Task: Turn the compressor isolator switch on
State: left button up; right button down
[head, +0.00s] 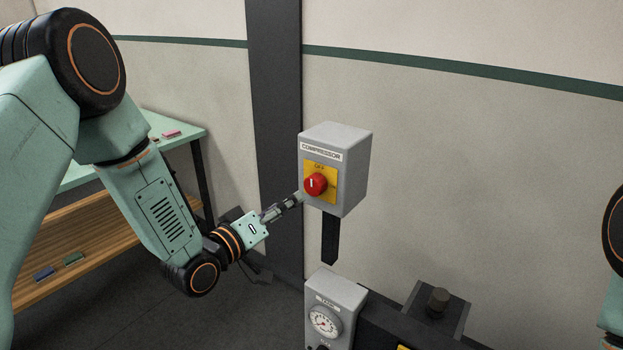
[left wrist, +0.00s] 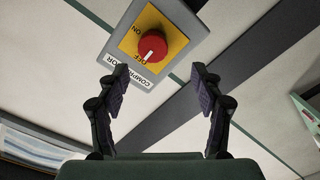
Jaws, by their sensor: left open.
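The compressor isolator is a grey box (head: 355,165) labelled COMPRESSOR on a dark post. A red round knob (head: 315,184) sits on its yellow plate (head: 327,171); the knob's white mark points up to OFF. In the left wrist view the red knob (left wrist: 151,46) lies ahead, between and beyond my fingertips, its mark towards OFF; ON is at the plate's other side. My left gripper (head: 298,196) is open and empty, just left of and below the knob, seemingly apart from it. It also shows in the left wrist view (left wrist: 158,72). My right gripper is out of view.
A grey box with a TANK gauge (head: 324,321) stands below the isolator. Dark equipment (head: 437,302) is to its right. A bench with a wooden lower shelf (head: 95,235) holding small coloured items is at left. The wall right of the isolator is clear.

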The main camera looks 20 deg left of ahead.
aim_at(311, 187)
pick_arm(q)
jog(key=shift+n, duration=0.3)
jog(key=x, duration=0.5)
jog(key=p+x, duration=0.1)
jog(key=x, duration=0.1)
jog(key=shift+w+d+r, duration=0.15)
jog(key=shift+d+r, duration=0.25)
jog(key=shift+w+d, duration=0.25)
jog(key=shift+s, duration=0.1)
jog(key=shift+s+a, duration=0.1)
jog(key=shift+a, duration=0.15)
jog(key=shift+c, duration=0.2)
jog(key=shift+w+d, duration=0.15)
jog(key=shift+w, duration=0.05)
jog(key=c, duration=1.1)
